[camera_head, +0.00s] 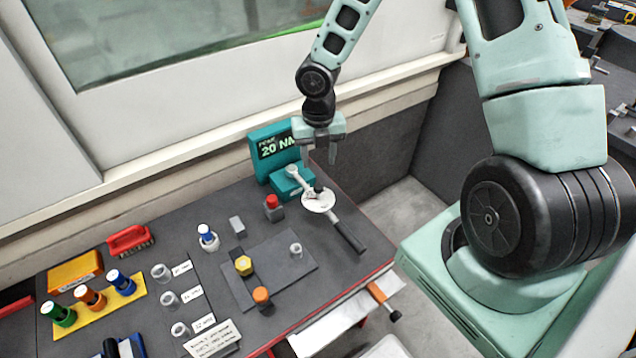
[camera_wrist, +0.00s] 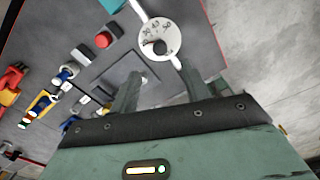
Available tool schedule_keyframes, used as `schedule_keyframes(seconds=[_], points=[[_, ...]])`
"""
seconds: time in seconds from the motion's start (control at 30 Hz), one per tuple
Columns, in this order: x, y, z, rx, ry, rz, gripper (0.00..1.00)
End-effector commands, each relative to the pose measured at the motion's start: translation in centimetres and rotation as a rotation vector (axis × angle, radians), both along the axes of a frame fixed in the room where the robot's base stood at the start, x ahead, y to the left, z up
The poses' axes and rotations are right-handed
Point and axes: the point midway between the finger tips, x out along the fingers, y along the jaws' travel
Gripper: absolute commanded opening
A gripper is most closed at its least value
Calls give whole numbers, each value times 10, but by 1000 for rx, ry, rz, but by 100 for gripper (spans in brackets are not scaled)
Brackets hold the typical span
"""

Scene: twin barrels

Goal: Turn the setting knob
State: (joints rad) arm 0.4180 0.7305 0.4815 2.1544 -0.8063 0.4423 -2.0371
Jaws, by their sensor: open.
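The setting knob looks like the small dark pointer (camera_wrist: 158,46) at the centre of a white round dial (camera_wrist: 168,34) with numbers around it. In the head view the dial (camera_head: 318,203) belongs to a wrench-like tool with a black handle (camera_head: 348,236); its silver end (camera_head: 293,172) rests at a teal block. My gripper (camera_head: 320,158) is open and empty, above the dial and apart from it. In the wrist view its fingers (camera_wrist: 159,70) are spread, with the dial just beyond the fingertips. The pointer's exact setting is too small to read.
A teal display (camera_head: 268,150) reading 20 NM stands behind the tool. A dark mat (camera_head: 270,260) holds yellow and orange pieces. The wall is close behind; the table's right edge is close to the handle.

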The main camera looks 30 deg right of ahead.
Motion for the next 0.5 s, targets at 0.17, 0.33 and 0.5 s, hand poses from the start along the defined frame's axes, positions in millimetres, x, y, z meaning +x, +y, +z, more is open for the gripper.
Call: schedule_keyframes(seconds=[0.17,0.33,0.5], points=[[-1,1,-39,0,3,3,47],[-1,1,-69,-1,3,2,47],[0,0,-86,-1,0,0,47]])
